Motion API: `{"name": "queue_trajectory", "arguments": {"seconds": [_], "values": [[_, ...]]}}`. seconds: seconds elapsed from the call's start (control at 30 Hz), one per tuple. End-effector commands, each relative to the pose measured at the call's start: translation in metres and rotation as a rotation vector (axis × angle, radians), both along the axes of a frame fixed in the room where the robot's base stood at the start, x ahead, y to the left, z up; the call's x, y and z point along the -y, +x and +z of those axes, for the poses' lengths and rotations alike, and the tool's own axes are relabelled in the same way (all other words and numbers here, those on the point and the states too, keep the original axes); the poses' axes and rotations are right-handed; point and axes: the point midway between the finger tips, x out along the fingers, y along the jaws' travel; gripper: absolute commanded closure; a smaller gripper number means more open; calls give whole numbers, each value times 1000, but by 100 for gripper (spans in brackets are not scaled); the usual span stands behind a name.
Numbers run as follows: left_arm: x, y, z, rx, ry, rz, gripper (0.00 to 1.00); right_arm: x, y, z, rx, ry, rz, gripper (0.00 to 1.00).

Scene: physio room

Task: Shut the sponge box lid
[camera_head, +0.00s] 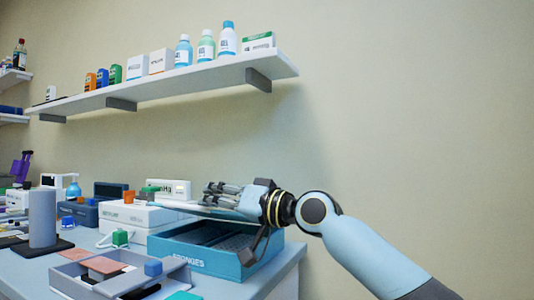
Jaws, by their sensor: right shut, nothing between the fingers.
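The teal sponge box (190,262), marked SPONGES, stands at the right end of the table. Its inside is partly visible, with grey contents. A thin pale panel, which looks like its lid (188,208), stands out above the box opening, apart from the front rim. My right gripper (210,194) reaches in from the right, shut and empty, with its fingers pointing left just above this panel. I cannot tell whether the fingers touch it. The gripper and wrist hide the panel's right part and the box's back right corner. My left gripper is not in view.
A white box (128,213) stands left of the sponge box. A grey divided tray (68,283) with small blocks lies in front. A grey cylinder (42,218) stands at the left. A wall shelf (190,80) with bottles and boxes hangs above.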

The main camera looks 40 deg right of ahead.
Motion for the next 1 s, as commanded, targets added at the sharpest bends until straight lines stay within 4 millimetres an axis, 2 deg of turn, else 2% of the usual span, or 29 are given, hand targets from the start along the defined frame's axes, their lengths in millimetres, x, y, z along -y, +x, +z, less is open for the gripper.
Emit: {"name": "queue_trajectory", "arguments": {"seconds": [0.03,0.33,1.0], "values": [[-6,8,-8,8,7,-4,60,-3,-1,-14,10,-26,0,100],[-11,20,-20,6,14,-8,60,-12,-6,-39,30,-60,0,100],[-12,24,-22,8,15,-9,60,-14,-7,-44,30,-59,0,100]]}}
